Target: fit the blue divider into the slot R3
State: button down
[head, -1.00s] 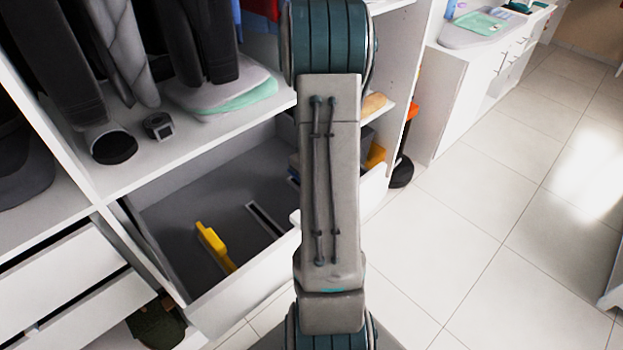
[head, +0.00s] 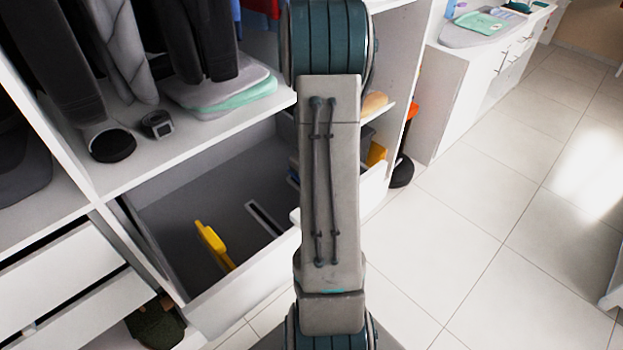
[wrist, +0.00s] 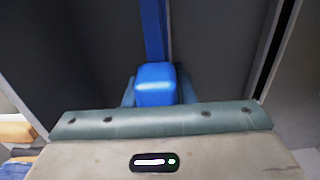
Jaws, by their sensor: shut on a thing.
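The blue divider (wrist: 155,84) is in the wrist view, its thick end close to the camera and a narrow blue strip running up and away. My gripper (wrist: 153,92) is shut on it, with teal fingertips showing on either side of the thick end. In the head view my arm hides the gripper; a small blue patch beside the arm may be the divider. The open drawer (head: 190,312) has a dark slot (head: 266,219) with a pale rim in its floor. I cannot read any slot label, nor tell whether the divider touches a slot.
A yellow divider (head: 212,245) stands in the drawer, left of the visible slot. A shelf with folded cloths (head: 225,95) and a watch-like object (head: 157,124) overhangs the drawer's back. Clothes hang above. The tiled floor at right is clear.

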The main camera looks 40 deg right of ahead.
jog(key=shift+f+b, duration=0.7)
jog(key=shift+f, duration=0.2)
jog(key=c, duration=1.1)
grip_release()
jog(key=shift+c, duration=0.2)
notch_tip(320, 180, up, 14)
jog(key=shift+f+b, duration=0.1)
jog(key=shift+b, duration=0.4)
jog(key=shift+a, duration=0.1)
jog(key=s+a+r+t, duration=0.1)
jog(key=a+r, duration=0.1)
jog(key=a, duration=0.5)
jog(key=s+a+r, duration=0.1)
jog(key=a+r, duration=0.2)
jog(key=a, duration=0.4)
jog(key=s+a+t, duration=0.2)
jog(key=s+a, duration=0.8)
jog(key=a, duration=0.3)
